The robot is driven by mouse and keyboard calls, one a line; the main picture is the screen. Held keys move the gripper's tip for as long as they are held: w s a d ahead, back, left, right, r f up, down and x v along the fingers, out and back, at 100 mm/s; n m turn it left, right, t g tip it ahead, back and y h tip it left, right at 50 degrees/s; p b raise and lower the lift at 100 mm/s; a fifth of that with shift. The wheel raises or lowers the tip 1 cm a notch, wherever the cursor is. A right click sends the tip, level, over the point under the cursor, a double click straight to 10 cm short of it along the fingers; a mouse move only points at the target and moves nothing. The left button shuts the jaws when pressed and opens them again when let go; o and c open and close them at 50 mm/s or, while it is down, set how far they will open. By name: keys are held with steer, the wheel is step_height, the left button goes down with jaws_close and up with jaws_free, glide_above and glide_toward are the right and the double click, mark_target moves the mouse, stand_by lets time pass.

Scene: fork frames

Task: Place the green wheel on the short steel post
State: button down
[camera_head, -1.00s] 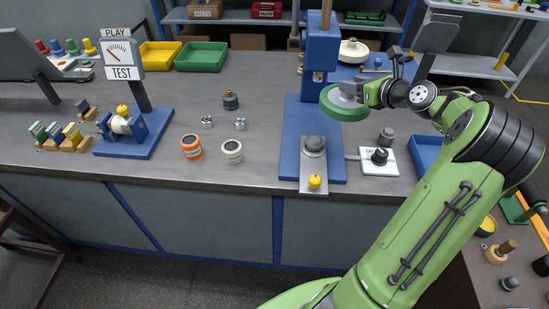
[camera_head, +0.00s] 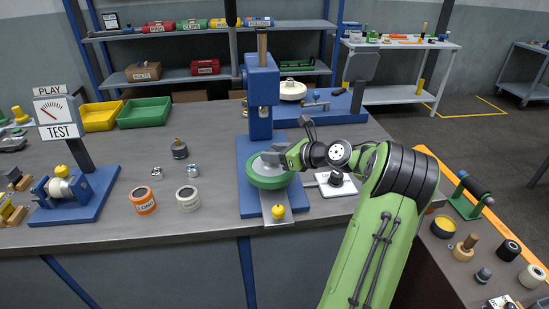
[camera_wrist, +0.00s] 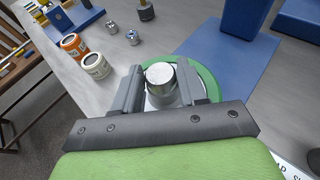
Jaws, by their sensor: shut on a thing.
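The green wheel (camera_head: 268,183) is held level over the steel slide plate (camera_head: 270,202) at the foot of the blue press. My gripper (camera_head: 274,157) is shut on the wheel's raised grey hub from above. In the wrist view, the fingers (camera_wrist: 160,88) flank a bright steel cylinder at the wheel's middle, and the green rim (camera_wrist: 208,82) shows beyond them. The short steel post is hidden under the wheel in the head view. I cannot tell whether the wheel touches the post or is just above it.
The blue press column (camera_head: 262,85) rises close behind the wheel. A yellow knob (camera_head: 278,211) is at the slide's front end. A white board with a dark knob (camera_head: 336,179) lies to the right. An orange-banded roll (camera_head: 143,202) and a white roll (camera_head: 188,199) stand to the left.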

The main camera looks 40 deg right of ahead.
steer(key=shift+r, duration=0.15)
steer(key=c, duration=0.6)
jaws_free()
steer(key=p+v, duration=0.4)
steer(key=v, duration=0.8)
steer(key=w+a+n+g, duration=0.2)
steer(key=a+n+g, duration=0.1)
steer(key=a+n, duration=0.65)
steer(key=w+a+n+g, duration=0.2)
steer(key=a+n+g, duration=0.3)
steer(key=a, duration=0.7)
steer(key=s+a+r+n+h, duration=0.2)
steer(key=s+a+n, duration=0.5)
steer(key=a+n, duration=0.25)
steer(key=s+n, duration=0.3)
steer(key=s+a+n, duration=0.1)
steer(key=s+n, duration=0.2)
steer(key=s, duration=0.1)
steer(key=s+a+n, duration=0.1)
steer(key=s+n, duration=0.2)
steer(key=s, duration=0.1)
steer(key=shift+f+n+h, duration=0.3)
steer(key=shift+n, duration=0.1)
